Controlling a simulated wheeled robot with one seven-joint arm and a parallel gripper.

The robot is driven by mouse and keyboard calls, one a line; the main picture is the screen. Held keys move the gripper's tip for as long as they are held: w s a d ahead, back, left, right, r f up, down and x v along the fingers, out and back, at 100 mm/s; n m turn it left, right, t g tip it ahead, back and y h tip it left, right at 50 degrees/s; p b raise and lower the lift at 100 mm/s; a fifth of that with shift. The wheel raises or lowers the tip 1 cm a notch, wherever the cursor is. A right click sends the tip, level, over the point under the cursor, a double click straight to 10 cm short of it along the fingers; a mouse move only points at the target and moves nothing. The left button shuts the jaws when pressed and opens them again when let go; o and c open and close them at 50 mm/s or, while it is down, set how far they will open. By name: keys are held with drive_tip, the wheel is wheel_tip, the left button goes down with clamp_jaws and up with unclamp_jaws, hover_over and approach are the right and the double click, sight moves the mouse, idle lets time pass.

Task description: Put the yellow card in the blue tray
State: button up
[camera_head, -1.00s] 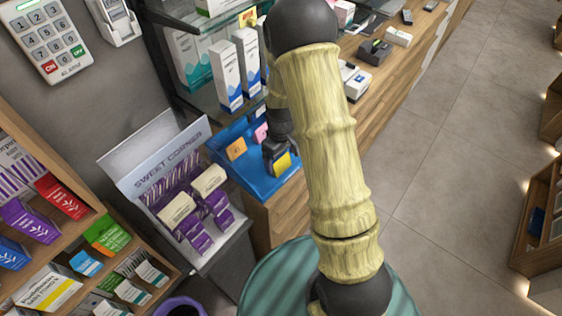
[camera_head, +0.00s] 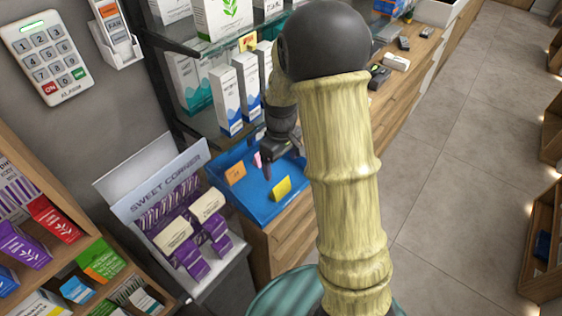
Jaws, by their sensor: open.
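The blue tray (camera_head: 243,200) sits on the end of the wooden counter. The yellow card (camera_head: 281,188) is in the blue tray, tilted, near its front right part. An orange card (camera_head: 235,171) is also in the tray, further left, and a pink card (camera_head: 257,160) shows behind, partly hidden by my gripper. My gripper (camera_head: 267,168) is open above the tray, up and left of the yellow card and apart from it. My own arm hides the right side of the counter behind it.
A glass shelf with white boxes (camera_head: 228,97) stands right behind the tray. The Sweet Corner display (camera_head: 170,215) is close to the left. Small devices (camera_head: 396,62) lie on the counter further back.

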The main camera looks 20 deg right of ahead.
drive_tip(key=s+r+m+t, duration=0.1)
drive_tip(key=s+r+m, duration=0.2)
drive_tip(key=s, duration=0.4)
drive_tip(key=s+r+m+t, duration=0.1)
drive_tip(key=s+r+m, duration=0.2)
drive_tip(key=s, duration=0.4)
drive_tip(key=shift+s+t, duration=0.25)
drive_tip(key=shift+t, duration=0.05)
idle(0.6)
